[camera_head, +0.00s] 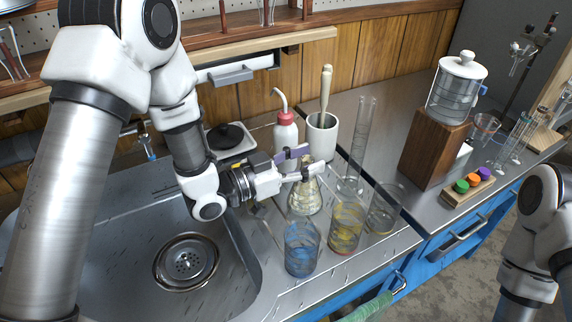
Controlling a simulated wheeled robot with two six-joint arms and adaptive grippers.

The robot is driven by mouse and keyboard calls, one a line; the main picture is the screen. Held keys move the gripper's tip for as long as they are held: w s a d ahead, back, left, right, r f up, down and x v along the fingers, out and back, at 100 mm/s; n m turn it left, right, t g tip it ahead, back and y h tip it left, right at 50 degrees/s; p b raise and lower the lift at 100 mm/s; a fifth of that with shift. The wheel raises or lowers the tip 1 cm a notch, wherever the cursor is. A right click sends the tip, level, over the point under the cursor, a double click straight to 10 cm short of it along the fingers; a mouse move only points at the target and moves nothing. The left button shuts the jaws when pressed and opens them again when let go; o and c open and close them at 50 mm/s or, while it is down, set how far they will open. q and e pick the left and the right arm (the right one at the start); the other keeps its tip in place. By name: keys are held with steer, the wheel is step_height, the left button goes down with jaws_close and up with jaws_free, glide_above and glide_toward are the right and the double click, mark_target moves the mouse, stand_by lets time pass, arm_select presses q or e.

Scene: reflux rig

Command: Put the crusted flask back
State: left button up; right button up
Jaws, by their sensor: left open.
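A conical glass flask (306,197) with a yellowish, crusted look stands on the steel counter beside the sink, behind the beakers. My left gripper (305,163) is open at the top of this flask, its fingers level with the neck. The fingers hide part of the neck, and I cannot tell whether they touch the glass. My right gripper is out of the picture; only links of my right arm show at the right edge.
Close in front of the flask stand a blue beaker (301,246), a yellow beaker (345,227) and a clear beaker (384,209). A tall cylinder (360,140), mortar (321,138) and wash bottle (286,133) stand behind. The sink (130,240) is left; a wooden block (432,148) is right.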

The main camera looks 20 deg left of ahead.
arm_select(q)
steer(key=p+v, duration=0.1)
steer(key=v, duration=1)
steer(key=shift+s+a, duration=0.2)
steer(key=shift+s, duration=0.1)
